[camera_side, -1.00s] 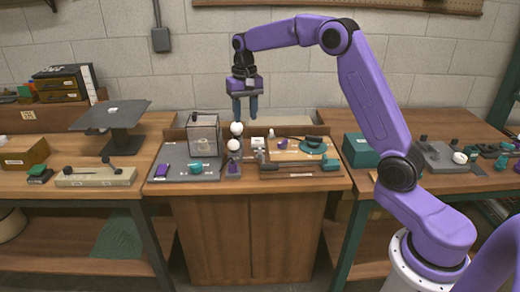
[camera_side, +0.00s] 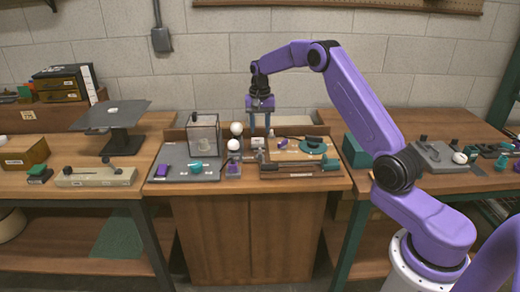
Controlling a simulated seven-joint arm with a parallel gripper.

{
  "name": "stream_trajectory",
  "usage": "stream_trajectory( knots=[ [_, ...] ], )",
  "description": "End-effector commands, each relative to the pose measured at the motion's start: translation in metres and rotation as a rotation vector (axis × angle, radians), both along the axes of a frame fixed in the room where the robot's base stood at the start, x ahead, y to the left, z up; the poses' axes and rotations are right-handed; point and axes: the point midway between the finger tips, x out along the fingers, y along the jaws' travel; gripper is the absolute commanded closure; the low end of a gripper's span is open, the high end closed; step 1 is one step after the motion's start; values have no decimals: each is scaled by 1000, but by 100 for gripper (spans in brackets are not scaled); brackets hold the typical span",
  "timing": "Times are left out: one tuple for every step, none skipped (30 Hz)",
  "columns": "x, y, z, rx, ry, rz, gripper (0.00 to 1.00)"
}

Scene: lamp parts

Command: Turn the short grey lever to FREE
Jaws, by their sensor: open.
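My gripper (camera_side: 260,129) is open and empty. No FREE marking is readable, and I cannot tell whether the fingers touch anything.
Left of my gripper stand two white balls (camera_side: 236,129) and a clear box (camera_side: 203,135) on a grey plate (camera_side: 172,163). On the right, a wooden board (camera_side: 287,155) carries a teal disc (camera_side: 312,146). A long dark bar (camera_side: 287,167) lies in front.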

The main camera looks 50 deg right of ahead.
Motion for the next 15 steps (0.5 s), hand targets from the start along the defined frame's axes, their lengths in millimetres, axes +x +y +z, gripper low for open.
stream_trajectory(
  knots=[
    [-1, 0, -11, 1, 4, -1, 58],
    [-1, 0, -16, 1, 5, -1, 58],
    [-1, 0, -24, 1, 4, -1, 58],
    [-1, -1, -30, 1, 5, -1, 58],
    [-1, -1, -35, 1, 4, -1, 58],
    [-1, 0, -42, 1, 4, -1, 58],
    [-1, 0, -48, 1, 4, 0, 58],
    [-1, 0, -53, 1, 4, 0, 58],
    [-1, 0, -60, 1, 4, 0, 58],
    [-1, 0, -65, 1, 4, 0, 58],
    [-1, 0, -69, 1, 4, 0, 58],
    [-1, 0, -74, 1, 2, 0, 58],
    [-1, 0, -78, 1, 4, 0, 58],
    [-1, 0, -81, 0, 3, 0, 58],
    [0, 0, -85, 0, 1, 0, 58]
  ],
)
